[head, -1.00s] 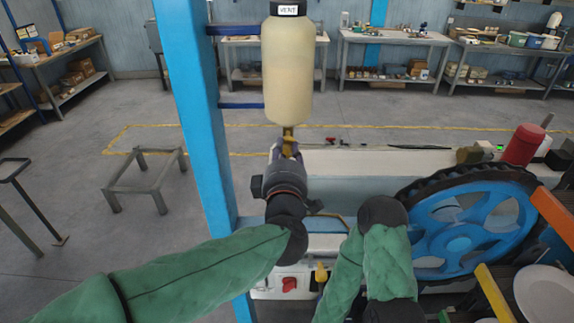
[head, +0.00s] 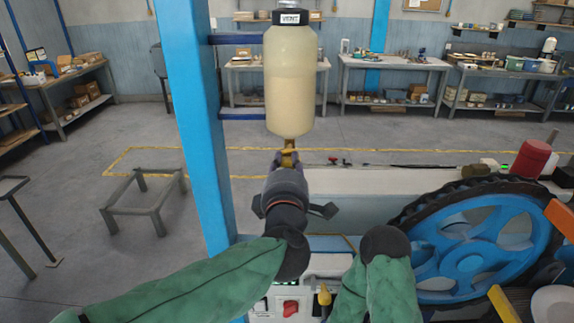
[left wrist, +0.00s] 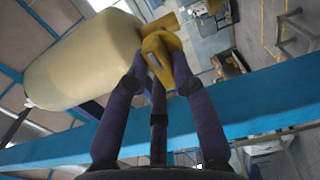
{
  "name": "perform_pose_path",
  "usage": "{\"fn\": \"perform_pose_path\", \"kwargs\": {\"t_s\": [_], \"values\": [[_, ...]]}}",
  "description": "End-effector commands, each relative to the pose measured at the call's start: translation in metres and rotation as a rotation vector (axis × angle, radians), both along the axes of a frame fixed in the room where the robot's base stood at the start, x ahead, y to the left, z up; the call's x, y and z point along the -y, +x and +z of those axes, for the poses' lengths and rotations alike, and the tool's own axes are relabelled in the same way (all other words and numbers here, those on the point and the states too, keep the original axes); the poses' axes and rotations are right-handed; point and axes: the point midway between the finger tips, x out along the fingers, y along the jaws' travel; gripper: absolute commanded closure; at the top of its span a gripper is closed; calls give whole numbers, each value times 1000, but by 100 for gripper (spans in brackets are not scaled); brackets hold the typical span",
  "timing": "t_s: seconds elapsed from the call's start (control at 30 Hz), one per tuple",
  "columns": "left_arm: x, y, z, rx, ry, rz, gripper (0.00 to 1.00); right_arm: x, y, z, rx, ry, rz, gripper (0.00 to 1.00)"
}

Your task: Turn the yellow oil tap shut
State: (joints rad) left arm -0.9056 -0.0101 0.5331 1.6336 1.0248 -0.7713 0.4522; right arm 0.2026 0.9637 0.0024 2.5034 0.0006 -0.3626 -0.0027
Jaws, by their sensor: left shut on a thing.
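The oil bottle (head: 291,85), pale cream with a "VENT" label on its neck, hangs beside the blue post. The yellow oil tap (head: 288,146) is just under the bottle. My left gripper (head: 287,160) reaches up to the tap from below and is shut on it. In the left wrist view the fingertips (left wrist: 163,62) close around the yellow tap handle (left wrist: 160,50), with the bottle (left wrist: 85,58) to its left. The fingers hide part of the handle. My right arm shows at the lower middle of the head view, but its gripper cannot be made out.
The blue post (head: 190,120) stands close left of the bottle. A large blue wheel (head: 472,245) with a black rim is at the right. A red canister (head: 530,158) stands behind it. A low grey stand (head: 145,195) is on the floor at left.

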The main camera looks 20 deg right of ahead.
Motion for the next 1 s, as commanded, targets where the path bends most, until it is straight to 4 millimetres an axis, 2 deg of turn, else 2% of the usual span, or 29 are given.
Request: {"fn": "perform_pose_path", "kwargs": {"t_s": [0.13, 0.17, 0.23, 0.67, 0.77, 1.0], "values": [[0, 0, -1, -2, 0, 1, 100, 0, 0, 0, 0, 0, 0, 100], [0, 0, -1, -2, 0, 1, 72, 0, 0, 0, 0, 0, 0, 100], [0, 0, -1, -2, 0, 1, 53, 0, 0, 0, 0, 0, 0, 100], [-1, -5, 0, 1, 0, 0, 51, 0, 0, 0, 0, 0, 0, 100], [-4, -16, 1, 2, 0, -1, 51, 0, 0, 0, 0, 0, 0, 100], [-17, -60, 1, 2, -2, -2, 51, 0, 0, 0, 0, 0, 0, 100]]}}
